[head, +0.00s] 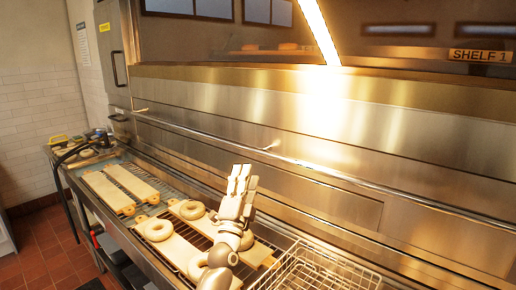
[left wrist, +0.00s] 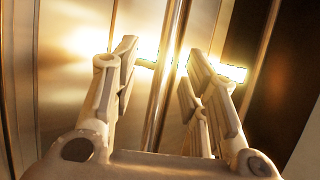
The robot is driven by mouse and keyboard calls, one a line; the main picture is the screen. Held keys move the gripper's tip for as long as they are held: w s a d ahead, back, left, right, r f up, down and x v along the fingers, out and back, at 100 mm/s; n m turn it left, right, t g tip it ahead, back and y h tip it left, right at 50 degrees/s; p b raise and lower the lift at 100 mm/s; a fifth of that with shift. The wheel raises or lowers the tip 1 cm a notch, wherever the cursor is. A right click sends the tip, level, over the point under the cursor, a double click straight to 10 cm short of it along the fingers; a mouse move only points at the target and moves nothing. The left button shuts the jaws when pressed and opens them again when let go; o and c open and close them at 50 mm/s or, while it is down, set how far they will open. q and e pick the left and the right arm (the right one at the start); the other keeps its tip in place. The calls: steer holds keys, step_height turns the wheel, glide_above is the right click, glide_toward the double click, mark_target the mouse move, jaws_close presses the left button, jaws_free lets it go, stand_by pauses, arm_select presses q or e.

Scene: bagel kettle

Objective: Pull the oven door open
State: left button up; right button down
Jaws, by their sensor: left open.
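The oven front (head: 330,115) is brushed steel and fills the right and middle of the head view. A long thin handle bar (head: 340,175) runs along it on short brackets, below the dark window. The door looks closed. My left gripper (head: 241,172) is raised in front of the oven, its fingertips just below and beside the bar. In the left wrist view its fingers (left wrist: 160,75) are open with nothing clamped between them. A bright metal strip (left wrist: 167,75) lies beyond and between them; I cannot tell whether it is the handle. My right gripper is not in view.
Below the oven front is a counter with a wire rack. Boards (head: 123,182) and bagels (head: 158,229) lie on it. A wire basket (head: 318,270) stands at the lower right. A "SHELF 1" label (head: 480,56) is at the upper right. Red tiled floor shows at the lower left.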

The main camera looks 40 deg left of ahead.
mark_target(250, 151)
arm_select(q)
steer(key=w+r, duration=0.1)
steer(key=w+a+r+p, duration=0.1)
steer(key=w+a+r, duration=0.1)
steer(key=r, duration=0.1)
steer(key=shift+w, duration=0.2)
steer(key=x, duration=0.4)
steer(key=shift+w+f+p, duration=0.15)
steer(key=shift+f+p, duration=0.1)
steer(key=shift+p, duration=0.15)
steer(key=shift+w+r, duration=0.1)
steer(key=shift+w, duration=0.05)
steer(key=shift+c, duration=0.8)
steer(key=c, duration=0.5)
jaws_close()
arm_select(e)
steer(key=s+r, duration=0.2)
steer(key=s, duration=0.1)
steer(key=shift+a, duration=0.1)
